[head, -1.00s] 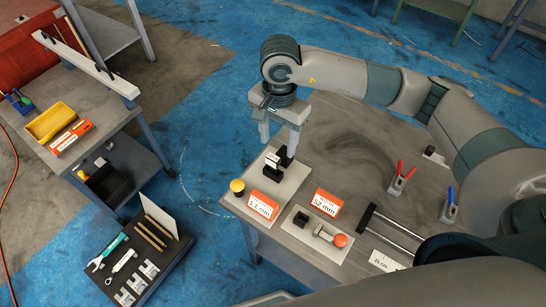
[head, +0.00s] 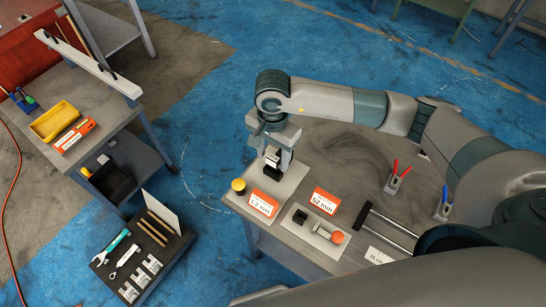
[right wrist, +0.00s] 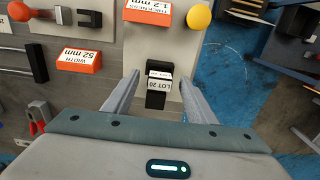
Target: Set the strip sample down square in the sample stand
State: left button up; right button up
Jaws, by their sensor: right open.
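The strip sample shows as a small pale piece with a "LOT 20" label (right wrist: 160,84) in the right wrist view. It sits at a black holder, seemingly the sample stand (right wrist: 156,101), on a light grey plate; how squarely it is seated is too small to tell. In the head view, the sample and black holder (head: 273,161) are partly hidden by my right gripper. My right gripper (head: 273,150) points down with its fingers spread on either side of them. In the right wrist view its fingers (right wrist: 159,79) look apart from the label. My left gripper is not in view.
Beside the holder are a yellow-topped knob (head: 238,186), an orange "1.2 mm" sign (head: 264,202) and an orange "52 mm" sign (head: 325,201). A second plate holds a red-knobbed device (head: 337,237). Red-handled (head: 394,176) and blue-handled (head: 444,204) tools stand to the right.

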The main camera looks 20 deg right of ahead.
jog(key=shift+f, duration=0.7)
jog(key=c, duration=1.2)
jog(key=shift+r, duration=0.1)
